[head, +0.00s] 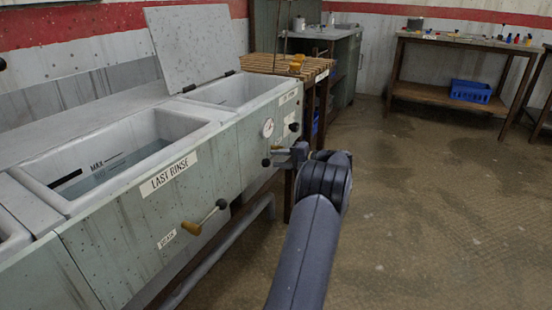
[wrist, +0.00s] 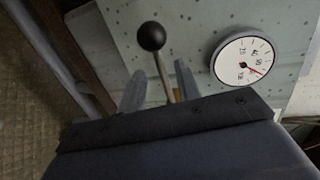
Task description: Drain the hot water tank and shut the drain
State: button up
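The hot water tank (head: 225,92) is the far basin in the row, with its lid (head: 192,48) raised. Its water level cannot be seen. A lever with a black ball knob (head: 266,162) is on its front, below a round dial (head: 267,128). My gripper (head: 287,158) is at this lever and hides part of it. In the wrist view the knob (wrist: 151,37) stands beyond my fingertips (wrist: 160,86), and its rod runs between the two fingers. The fingers are apart, with gaps beside the rod. The dial (wrist: 247,61) has a red needle.
The near basin, labelled LAST RINSE (head: 168,174), holds water and has its own drain lever (head: 205,217), tilted up to the right. A pipe (head: 222,252) runs low along the front. A slatted table (head: 290,66) stands beyond. The floor to the right is clear.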

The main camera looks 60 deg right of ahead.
jog(key=a+p+v, duration=0.1)
jog(key=p+v, duration=0.1)
jog(key=v, duration=0.7)
jog(key=shift+d+p, duration=0.35)
jog(key=shift+d, duration=0.15)
jog(key=shift+s, duration=0.1)
jog(key=d+b+x, duration=0.1)
jog(key=b+x, duration=0.2)
jog(key=x, duration=0.7)
jog(key=shift+w+a+b, duration=0.35)
jog(key=shift+a, duration=0.15)
